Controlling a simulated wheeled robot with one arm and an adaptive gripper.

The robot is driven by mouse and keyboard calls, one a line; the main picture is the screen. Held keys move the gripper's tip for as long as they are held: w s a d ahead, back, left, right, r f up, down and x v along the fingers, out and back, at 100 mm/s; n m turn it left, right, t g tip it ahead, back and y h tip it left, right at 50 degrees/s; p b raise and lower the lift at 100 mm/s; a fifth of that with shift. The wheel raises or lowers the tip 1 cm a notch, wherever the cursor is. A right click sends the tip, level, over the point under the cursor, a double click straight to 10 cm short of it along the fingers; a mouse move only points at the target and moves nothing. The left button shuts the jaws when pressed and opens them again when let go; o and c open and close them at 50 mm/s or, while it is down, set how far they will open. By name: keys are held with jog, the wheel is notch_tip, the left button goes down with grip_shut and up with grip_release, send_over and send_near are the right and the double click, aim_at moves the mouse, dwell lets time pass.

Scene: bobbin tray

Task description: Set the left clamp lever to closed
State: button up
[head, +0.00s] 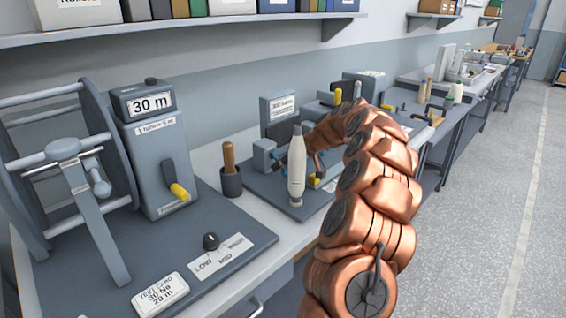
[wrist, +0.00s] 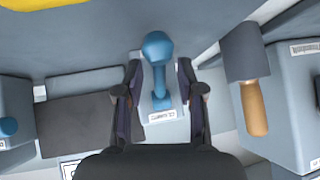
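In the wrist view, a blue clamp lever (wrist: 158,48) with a ball knob stands on a small grey block with a white label (wrist: 162,116). My gripper (wrist: 158,72) is open, with one finger on each side of this lever. I cannot tell whether either finger touches it. A second blue knob (wrist: 8,127) shows at the left edge of the wrist view, on another grey block. In the head view, the grey clamp block (head: 264,155) is beside the white cone (head: 297,170). My arm and the cone partly hide the gripper and levers there.
A dark cup (head: 231,181) holding a wooden-handled tool (head: 229,155) stands left of the clamp area; the tool also shows in the wrist view (wrist: 254,108). A grey box with a yellow-ended lever (head: 179,190) and a reel frame (head: 90,170) stand farther left. A shelf (head: 190,35) hangs above.

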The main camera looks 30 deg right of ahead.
grip_shut()
dwell(0.3)
jog(key=shift+d, duration=0.1)
dwell(0.4)
